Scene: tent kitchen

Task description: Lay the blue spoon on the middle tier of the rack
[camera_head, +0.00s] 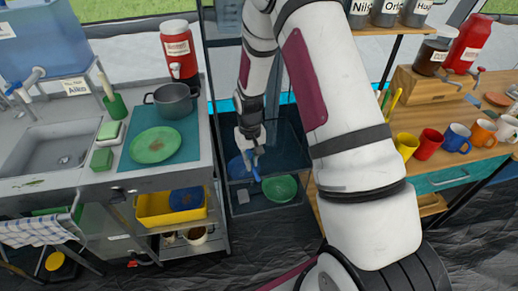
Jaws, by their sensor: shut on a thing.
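The rack (292,150) is a dark, see-through frame with tiers, standing between the left counter and the right table. My gripper (253,148) reaches down into it from above, near its left side. It is shut on the blue spoon (256,172), which shows only as a small blue piece just below the fingers. A blue plate (236,168) lies left of the spoon. A green plate (280,188) lies lower and to the right. My arm hides the right part of the rack, and I cannot tell whether the spoon touches a tier.
The left counter holds a green plate (155,145) on a teal mat, a pot (173,100), and a red-and-white drink jug (179,50). A yellow tub (170,208) sits on the shelf below. Several mugs, including a red mug (428,143), stand on the right table.

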